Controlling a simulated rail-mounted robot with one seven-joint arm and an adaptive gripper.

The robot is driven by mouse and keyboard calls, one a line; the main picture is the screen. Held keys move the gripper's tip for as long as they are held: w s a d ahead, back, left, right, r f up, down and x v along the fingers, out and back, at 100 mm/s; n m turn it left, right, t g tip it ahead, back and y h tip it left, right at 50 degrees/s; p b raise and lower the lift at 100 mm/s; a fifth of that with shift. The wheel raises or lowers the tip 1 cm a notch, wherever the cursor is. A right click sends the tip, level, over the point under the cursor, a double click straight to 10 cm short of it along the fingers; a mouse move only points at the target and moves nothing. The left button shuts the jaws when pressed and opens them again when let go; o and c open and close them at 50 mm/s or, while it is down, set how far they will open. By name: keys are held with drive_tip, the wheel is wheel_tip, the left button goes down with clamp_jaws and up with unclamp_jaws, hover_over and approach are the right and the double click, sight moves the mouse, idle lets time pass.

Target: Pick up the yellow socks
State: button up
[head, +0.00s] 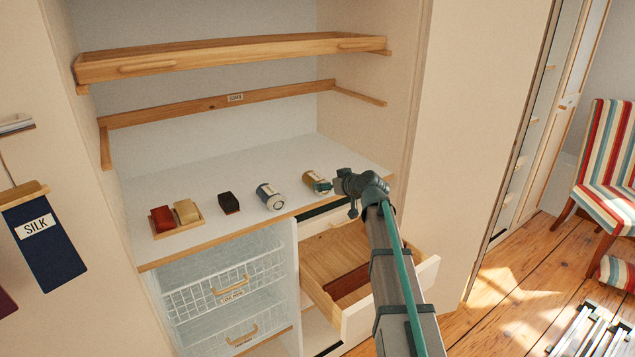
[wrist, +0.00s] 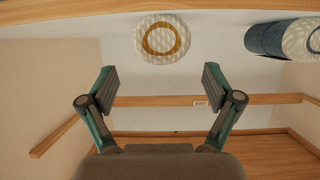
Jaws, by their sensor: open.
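A rolled yellow-ochre bundle, which looks like the yellow socks (head: 313,178), lies on the white counter near its front edge. In the wrist view the socks (wrist: 162,40) show end-on as a pale patterned disc with an ochre ring. My gripper (head: 328,187) is at the near end of this roll and partly covers it in the head view. In the wrist view my gripper (wrist: 161,82) is open and empty, its two fingers spread wide. The roll's end is centred between them, beyond the tips. I cannot tell whether anything touches.
A blue roll (head: 269,196) lies left of the socks and also shows in the wrist view (wrist: 278,38). Further left are a dark block (head: 229,203) and a wooden tray (head: 180,231) holding red and tan bundles. An open drawer (head: 400,298) juts out below; a wooden shelf (head: 230,60) hangs above.

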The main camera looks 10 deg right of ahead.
sight(316, 181)
drive_tip(key=x, duration=0.3)
drive_tip(key=shift+p, duration=0.3)
drive_tip(key=p+x, duration=0.2)
drive_tip(key=x, duration=0.2)
drive_tip(key=shift+w+a+f, duration=0.1)
drive_tip(key=shift+w+a, duration=0.05)
drive_tip(key=shift+w, duration=0.05)
drive_tip(key=shift+w+a+f, duration=0.1)
drive_tip(key=shift+w+f, duration=0.2)
drive_tip(key=shift+s, duration=0.1)
drive_tip(key=shift+c, duration=0.3)
drive_tip(key=c, duration=1.2)
drive_tip(key=shift+r, duration=0.15)
